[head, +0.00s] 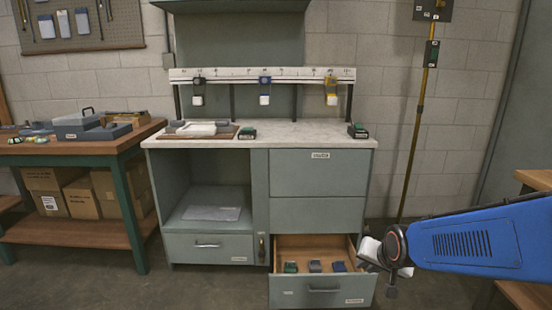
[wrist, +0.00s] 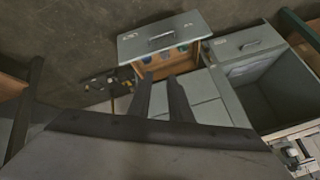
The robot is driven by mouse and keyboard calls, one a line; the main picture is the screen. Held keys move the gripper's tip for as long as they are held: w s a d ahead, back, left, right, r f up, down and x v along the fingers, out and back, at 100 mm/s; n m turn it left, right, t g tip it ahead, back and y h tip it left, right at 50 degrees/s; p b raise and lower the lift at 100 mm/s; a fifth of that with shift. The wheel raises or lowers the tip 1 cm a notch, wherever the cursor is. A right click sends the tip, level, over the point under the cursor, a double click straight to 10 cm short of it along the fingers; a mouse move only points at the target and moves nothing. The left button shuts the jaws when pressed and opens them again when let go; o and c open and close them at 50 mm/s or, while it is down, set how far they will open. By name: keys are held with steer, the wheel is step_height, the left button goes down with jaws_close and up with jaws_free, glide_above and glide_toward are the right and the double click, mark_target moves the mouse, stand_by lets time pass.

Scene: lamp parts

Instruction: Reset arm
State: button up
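My blue arm (head: 470,243) reaches in from the right in the head view. Its end is beside the right side of the open bottom drawer (head: 323,291). In the wrist view my gripper (wrist: 160,80) shows two dark fingers apart with nothing between them. The fingers point toward the open drawer (wrist: 160,37), which also shows there. I cannot tell whether any part of the arm touches the drawer. Inside the drawer lie a green block (head: 290,267), a grey block (head: 315,266) and a blue block (head: 338,266).
The grey cabinet (head: 318,212) has a pale worktop (head: 300,134) with small dark-green blocks and a board. A rail (head: 300,74) above it carries black, blue and yellow clips. A wooden bench (head: 75,152) stands left, a brass pole (head: 413,140) right. Floor in front is clear.

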steer(key=s+d+r+n+g, duration=0.1)
steer(key=s+r+n, duration=0.1)
steer(key=s, duration=0.9)
steer(key=s+d+r+n+g, duration=0.1)
steer(key=s+r, duration=0.4)
steer(key=s, duration=0.7)
steer(key=shift+d+r+n+g+h, duration=0.3)
steer(key=shift+d+n+g, duration=0.15)
steer(key=shift+n, duration=0.55)
